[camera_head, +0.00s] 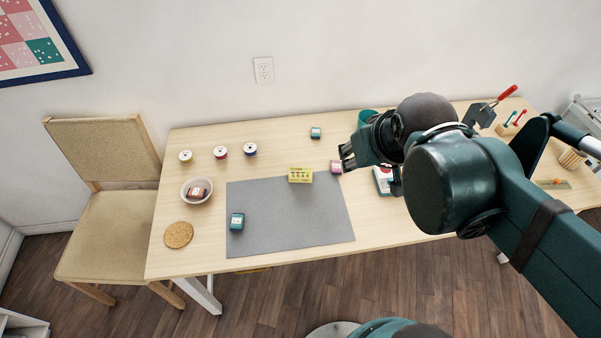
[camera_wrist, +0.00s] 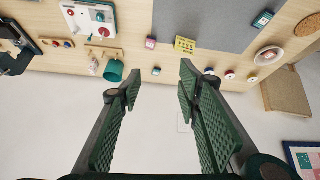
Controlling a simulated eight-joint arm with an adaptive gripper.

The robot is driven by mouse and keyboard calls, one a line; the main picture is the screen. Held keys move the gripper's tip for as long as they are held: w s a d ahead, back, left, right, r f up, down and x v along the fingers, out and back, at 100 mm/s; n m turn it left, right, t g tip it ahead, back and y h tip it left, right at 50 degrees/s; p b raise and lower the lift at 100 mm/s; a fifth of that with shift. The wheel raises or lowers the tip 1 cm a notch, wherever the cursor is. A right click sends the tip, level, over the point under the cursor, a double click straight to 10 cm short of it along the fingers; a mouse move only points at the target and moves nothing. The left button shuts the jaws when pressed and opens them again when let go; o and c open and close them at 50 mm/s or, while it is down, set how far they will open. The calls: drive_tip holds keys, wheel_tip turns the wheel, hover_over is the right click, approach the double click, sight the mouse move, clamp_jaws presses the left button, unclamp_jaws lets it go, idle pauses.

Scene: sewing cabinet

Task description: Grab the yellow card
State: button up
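The yellow card (camera_head: 300,175) has small coloured marks on it and lies at the back edge of the grey mat (camera_head: 270,235). It also shows in the wrist view (camera_wrist: 185,45), past the fingertips near the top. My gripper (camera_head: 344,157) is above the table, to the right of the card and apart from it. In the wrist view my gripper (camera_wrist: 158,85) has its two fingers spread wide with nothing between them.
A pink box (camera_head: 336,167) sits just right of the card. A small teal box (camera_head: 315,132) stands behind, another teal box (camera_head: 237,221) on the mat. A bowl (camera_head: 186,190) holding a red box, thread spools (camera_head: 220,153) and a cork coaster (camera_head: 178,235) are at left. The mat's middle is clear.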

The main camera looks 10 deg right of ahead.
drive_tip(key=w+a+f+n+g, duration=0.2)
drive_tip(key=w+n, duration=0.2)
drive_tip(key=w, duration=0.3)
drive_tip(key=n+g+p, duration=0.1)
drive_tip(key=n+g, duration=0.3)
drive_tip(key=n, duration=0.6)
hover_over(301, 169)
wheel_tip(301, 169, down, 20)
drive_tip(key=shift+s+d+r, duration=0.1)
drive_tip(key=shift+d, duration=0.05)
drive_tip(key=shift+f+n+g, duration=0.3)
drive_tip(key=shift+f, duration=0.3)
drive_tip(key=shift+f, duration=1.3)
drive_tip(key=shift+w+a+f+b, duration=0.15)
drive_tip(key=shift+f+b, duration=0.2)
drive_tip(key=shift+f, duration=0.95)
drive_tip(key=shift+w+a+f+b, duration=0.15)
drive_tip(key=shift+f+b, duration=0.2)
drive_tip(key=shift+f, duration=0.95)
drive_tip(key=shift+d, duration=0.1)
